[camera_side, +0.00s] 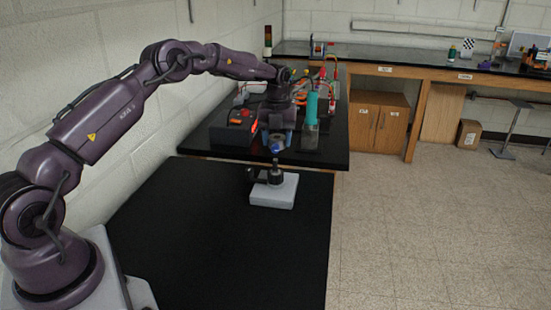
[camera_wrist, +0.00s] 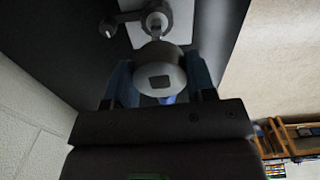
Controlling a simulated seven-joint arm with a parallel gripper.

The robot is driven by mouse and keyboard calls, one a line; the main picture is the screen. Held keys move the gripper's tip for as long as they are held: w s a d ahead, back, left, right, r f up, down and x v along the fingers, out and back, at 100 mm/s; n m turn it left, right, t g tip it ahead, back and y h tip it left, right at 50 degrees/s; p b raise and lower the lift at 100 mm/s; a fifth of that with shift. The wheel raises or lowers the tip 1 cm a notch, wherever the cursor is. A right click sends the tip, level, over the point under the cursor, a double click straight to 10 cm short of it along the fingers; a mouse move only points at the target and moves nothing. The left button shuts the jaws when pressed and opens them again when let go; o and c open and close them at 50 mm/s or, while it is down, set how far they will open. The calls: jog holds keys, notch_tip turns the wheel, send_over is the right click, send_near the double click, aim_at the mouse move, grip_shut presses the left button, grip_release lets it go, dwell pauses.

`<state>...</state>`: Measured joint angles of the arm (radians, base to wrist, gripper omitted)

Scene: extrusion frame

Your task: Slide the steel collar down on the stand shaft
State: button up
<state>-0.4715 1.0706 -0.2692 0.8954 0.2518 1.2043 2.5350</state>
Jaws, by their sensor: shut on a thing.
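My gripper (camera_side: 277,143) hangs over the stand in the side view. In the wrist view its two bluish fingers (camera_wrist: 161,84) are shut on a round grey metal piece, which I take for the steel collar (camera_wrist: 150,66); a dark square shows on its face. The stand has a pale block base (camera_side: 285,192) and a short dark upright shaft (camera_side: 275,173). The pale base also shows in the wrist view (camera_wrist: 181,18), beyond the held piece. The collar is too small in the side view to tell whether the shaft is inside it.
The stand is on a black table (camera_side: 220,235) with free room around it. Behind it, a raised black bench (camera_side: 325,155) carries dark boxes with orange parts (camera_side: 238,118) and a teal bottle (camera_side: 311,108). A block wall (camera_side: 80,130) runs along the left.

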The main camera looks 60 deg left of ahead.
aim_at(275, 159)
jog(key=shift+s+a+r+m, duration=0.1)
jog(key=shift+a+r+m, duration=0.15)
jog(key=shift+r, duration=0.35)
jog(key=shift+s+d, duration=0.15)
jog(key=shift+f, duration=0.15)
jog(key=shift+f, duration=2.15)
jog(key=shift+f, duration=0.25)
jog(key=shift+f, duration=2.05)
